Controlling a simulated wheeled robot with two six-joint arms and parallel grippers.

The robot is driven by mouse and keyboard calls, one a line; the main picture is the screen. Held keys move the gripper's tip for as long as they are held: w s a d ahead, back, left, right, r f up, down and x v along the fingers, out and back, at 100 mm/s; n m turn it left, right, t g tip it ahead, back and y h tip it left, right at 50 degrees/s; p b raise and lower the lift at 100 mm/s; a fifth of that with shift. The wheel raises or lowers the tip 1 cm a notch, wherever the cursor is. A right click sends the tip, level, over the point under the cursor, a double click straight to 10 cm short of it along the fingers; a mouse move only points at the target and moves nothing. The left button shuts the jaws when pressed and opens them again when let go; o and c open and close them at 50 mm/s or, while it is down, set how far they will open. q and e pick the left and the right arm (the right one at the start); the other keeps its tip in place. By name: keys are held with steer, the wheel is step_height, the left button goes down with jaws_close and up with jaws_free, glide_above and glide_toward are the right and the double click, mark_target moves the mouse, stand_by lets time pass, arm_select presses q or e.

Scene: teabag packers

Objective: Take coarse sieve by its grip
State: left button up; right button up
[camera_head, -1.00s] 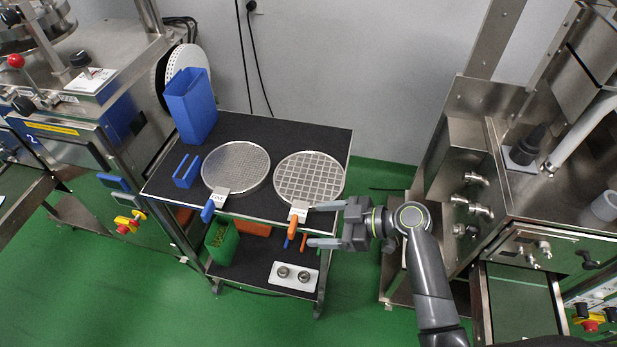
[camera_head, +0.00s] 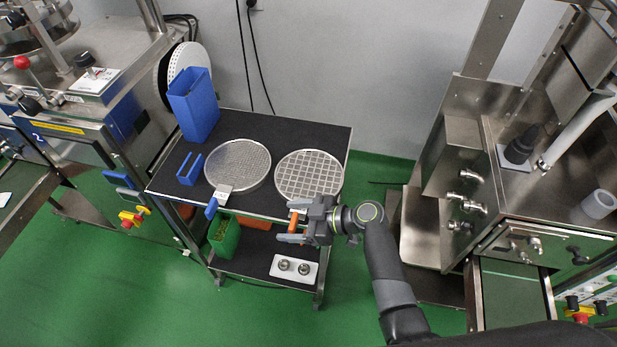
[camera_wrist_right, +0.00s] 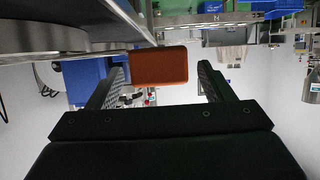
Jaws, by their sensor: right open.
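The coarse sieve (camera_head: 309,174) is a round, wide-grid metal disc lying on the right part of the cart's black top. Its orange grip (camera_head: 294,221) sticks out over the cart's front edge. My right gripper (camera_head: 287,220) is open at the grip, one finger on its far side and one on its near side. In the right wrist view the end of the orange grip (camera_wrist_right: 159,66) shows between the two finger tips, with a gap to the right finger. The gripper hides the sieve's label. My left gripper is not in view.
A finer sieve (camera_head: 238,163) with a blue grip (camera_head: 211,208) lies to the left. A green bin (camera_head: 224,236) and a white plate (camera_head: 294,269) with metal parts are on the lower shelf.

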steer(key=c, duration=1.2)
steer(key=shift+r, duration=0.1)
